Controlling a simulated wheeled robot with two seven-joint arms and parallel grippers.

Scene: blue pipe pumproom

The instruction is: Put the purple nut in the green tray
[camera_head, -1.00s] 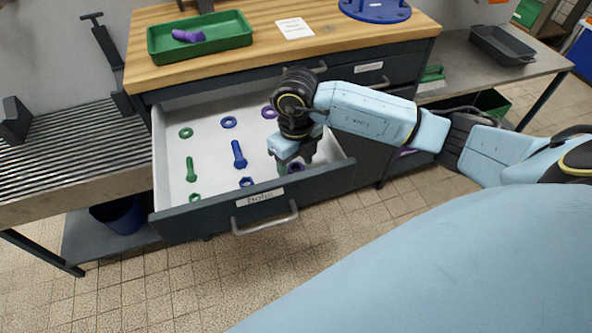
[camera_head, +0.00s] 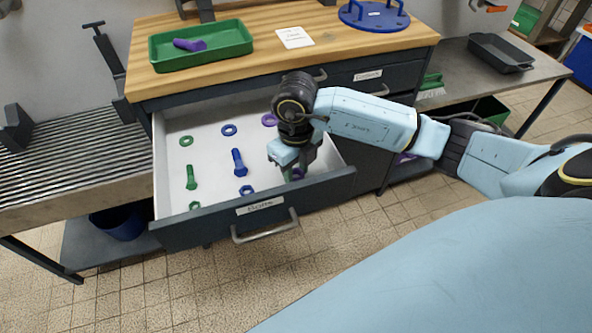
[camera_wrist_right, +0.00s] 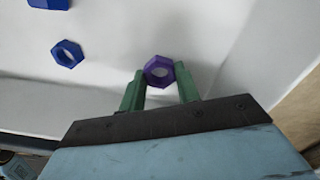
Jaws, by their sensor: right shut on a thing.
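The purple nut (camera_wrist_right: 159,71) is between the green fingertips of my right gripper (camera_wrist_right: 160,88), which is shut on it, in the right wrist view. In the head view my right gripper (camera_head: 293,172) reaches down into the open drawer near its front right corner. There the nut (camera_head: 297,174) is mostly hidden by the gripper. Whether the nut touches the drawer floor I cannot tell. The green tray (camera_head: 247,41) is on the wooden worktop behind the drawer and holds a purple bolt (camera_head: 190,45). My left gripper is not in view.
The drawer (camera_head: 205,168) also holds green and blue bolts, nuts and washers, and a purple washer (camera_head: 269,119). A paper card (camera_head: 295,38) and a blue flanged part (camera_head: 374,17) are on the worktop right of the tray. The drawer front (camera_head: 250,208) stands up as a wall.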

